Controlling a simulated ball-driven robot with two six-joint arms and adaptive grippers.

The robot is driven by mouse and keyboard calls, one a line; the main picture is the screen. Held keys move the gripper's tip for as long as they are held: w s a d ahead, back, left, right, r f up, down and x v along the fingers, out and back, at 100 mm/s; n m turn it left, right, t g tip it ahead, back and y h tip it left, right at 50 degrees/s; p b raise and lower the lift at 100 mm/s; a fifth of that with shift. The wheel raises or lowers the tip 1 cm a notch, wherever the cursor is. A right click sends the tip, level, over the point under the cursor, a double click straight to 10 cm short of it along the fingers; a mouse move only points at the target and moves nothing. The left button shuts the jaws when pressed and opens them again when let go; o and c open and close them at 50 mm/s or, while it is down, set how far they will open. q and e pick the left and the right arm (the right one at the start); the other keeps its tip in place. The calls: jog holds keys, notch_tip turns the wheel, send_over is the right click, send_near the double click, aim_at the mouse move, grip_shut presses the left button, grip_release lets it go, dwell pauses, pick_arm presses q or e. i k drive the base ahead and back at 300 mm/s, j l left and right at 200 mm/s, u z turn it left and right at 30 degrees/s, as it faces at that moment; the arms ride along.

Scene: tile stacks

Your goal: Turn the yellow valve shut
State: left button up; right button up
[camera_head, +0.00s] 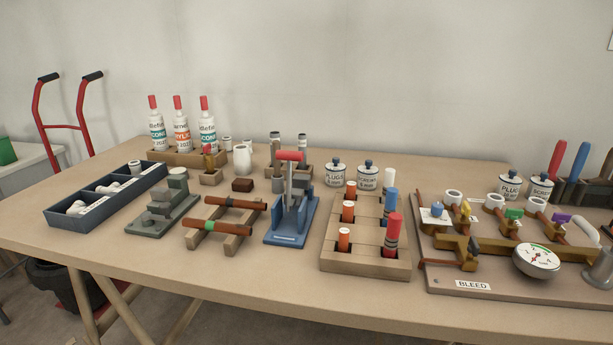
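The yellow valve (466,209) sits on the brass pipework of a valve board (445,283) at the right of the table. Its small yellow handle stands beside a white-topped fitting. I cannot tell from this view how far it is turned. A blue valve (437,209) is to its left; a green valve (513,213) and a purple valve (560,218) are to its right. A round pressure gauge (537,259) is in front of the green valve. Neither of my grippers shows in this view.
A wooden block with red, white and blue cylinders (365,263) stands left of the board. Further left are a blue press (291,225), pipes on a wooden rack (220,240) and a blue tray (60,218). Jars (510,186) stand behind the board. The table's front strip is clear.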

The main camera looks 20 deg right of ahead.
aim_at(465, 209)
jog(key=z, duration=1.8)
